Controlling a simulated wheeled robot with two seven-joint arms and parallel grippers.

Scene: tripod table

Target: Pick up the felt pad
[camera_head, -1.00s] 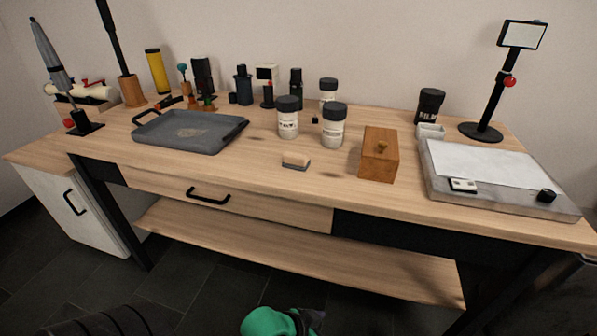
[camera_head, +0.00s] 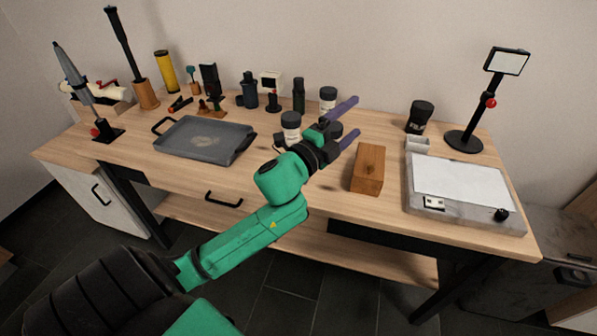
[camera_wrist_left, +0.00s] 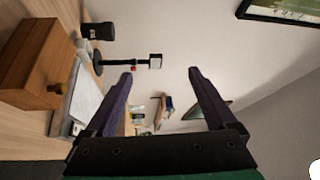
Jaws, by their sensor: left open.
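No felt pad can be made out for certain now. A small block with a pale top and dark underside stood near the table's front in the earlier head view, and my left arm now covers that spot. My left gripper (camera_head: 350,119) is open and empty above the table, its purple fingers pointing right and up, in front of the lidded jars. In the left wrist view the open fingers (camera_wrist_left: 161,74) have nothing between them close by. My right gripper is not in view.
A wooden box (camera_head: 368,169) stands just right of my left gripper. A grey tray (camera_head: 205,140) lies to the left, and a jar (camera_head: 290,128) stands behind the arm. A slab with a white sheet (camera_head: 462,186) and a stand (camera_head: 464,141) are at the right.

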